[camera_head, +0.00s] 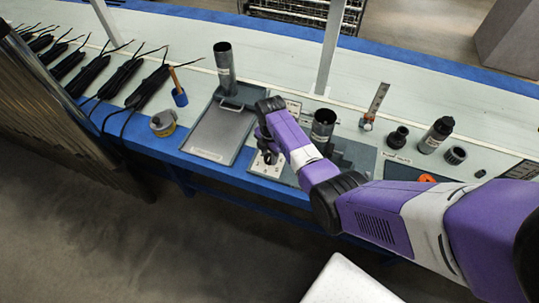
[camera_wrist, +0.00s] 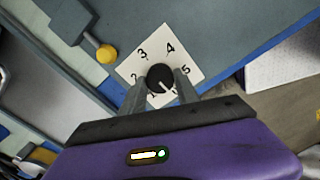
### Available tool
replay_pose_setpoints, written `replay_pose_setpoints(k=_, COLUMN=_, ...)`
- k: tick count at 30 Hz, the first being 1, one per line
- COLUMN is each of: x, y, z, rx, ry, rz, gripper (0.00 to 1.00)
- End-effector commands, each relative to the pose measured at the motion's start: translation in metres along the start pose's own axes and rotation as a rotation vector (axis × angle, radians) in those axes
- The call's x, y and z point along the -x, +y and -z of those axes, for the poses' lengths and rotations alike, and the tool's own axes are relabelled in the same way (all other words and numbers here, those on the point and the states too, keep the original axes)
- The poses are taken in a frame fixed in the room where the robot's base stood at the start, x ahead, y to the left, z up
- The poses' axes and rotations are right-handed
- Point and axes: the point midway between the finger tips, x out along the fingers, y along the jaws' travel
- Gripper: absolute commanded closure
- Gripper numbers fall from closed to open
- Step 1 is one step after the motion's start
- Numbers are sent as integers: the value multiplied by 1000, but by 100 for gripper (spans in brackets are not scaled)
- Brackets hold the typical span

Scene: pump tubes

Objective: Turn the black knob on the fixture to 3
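The black knob (camera_wrist: 160,76) sits on a square white dial plate (camera_wrist: 150,38) marked with numbers, including 2, 3, 4 and 5, in the wrist view. A white mark on the knob points down and slightly right in that view, away from the 3. My gripper (camera_wrist: 162,80) has one finger on each side of the knob, with narrow gaps apparent; firm contact cannot be told. In the head view the dial plate (camera_head: 262,170) lies at the fixture's front edge, below my gripper (camera_head: 265,151). My gripper hides the knob there.
A yellow round button (camera_wrist: 106,53) is near the dial plate. In the head view a grey tray (camera_head: 215,131) lies left of my gripper, and a dark open cylinder (camera_head: 322,125) stands to its right. Several black tubes and parts lie along the bench.

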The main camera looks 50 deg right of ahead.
Motion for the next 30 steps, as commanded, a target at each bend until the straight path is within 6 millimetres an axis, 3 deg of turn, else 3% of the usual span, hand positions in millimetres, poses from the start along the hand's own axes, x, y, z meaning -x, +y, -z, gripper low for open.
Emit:
replay_pose_setpoints(k=1, x=0, y=0, z=0, rx=0, ry=0, rz=0, gripper=88)
replay_pose_setpoints(k=3, x=0, y=0, z=0, rx=0, ry=0, rz=0, gripper=100)
replay_pose_setpoints(k=17, x=0, y=0, z=0, rx=-111, ry=-2, rz=0, gripper=100)
replay_pose_setpoints(k=30, x=1, y=0, z=1, rx=-498, ry=-11, rz=1, gripper=100)
